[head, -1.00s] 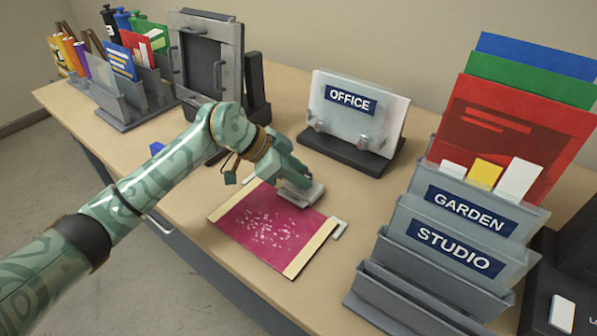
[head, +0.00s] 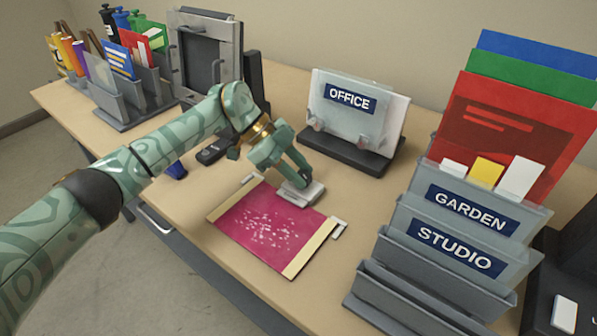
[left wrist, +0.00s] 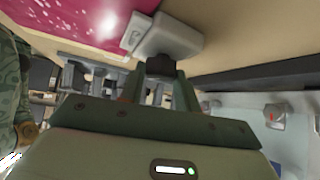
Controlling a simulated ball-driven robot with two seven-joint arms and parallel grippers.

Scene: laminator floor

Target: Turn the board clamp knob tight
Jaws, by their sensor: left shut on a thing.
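The magenta board (head: 265,228) with cream strips at two ends lies flat on the table. A pale grey clamp block (head: 303,195) sits at its far edge and also shows in the left wrist view (left wrist: 172,38). My left gripper (head: 297,181) is at the clamp, its fingers pointing down to it. It is shut on the dark clamp knob (left wrist: 160,67), which shows below the block in the left wrist view. The fingers largely hide the knob in the head view. My right gripper is in neither view.
An OFFICE holder (head: 352,118) stands behind the clamp. The GARDEN and STUDIO rack (head: 440,250) stands to the right. A grey framed press (head: 207,60) and a folder rack (head: 130,105) stand at the back left. The table's front edge is near the board.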

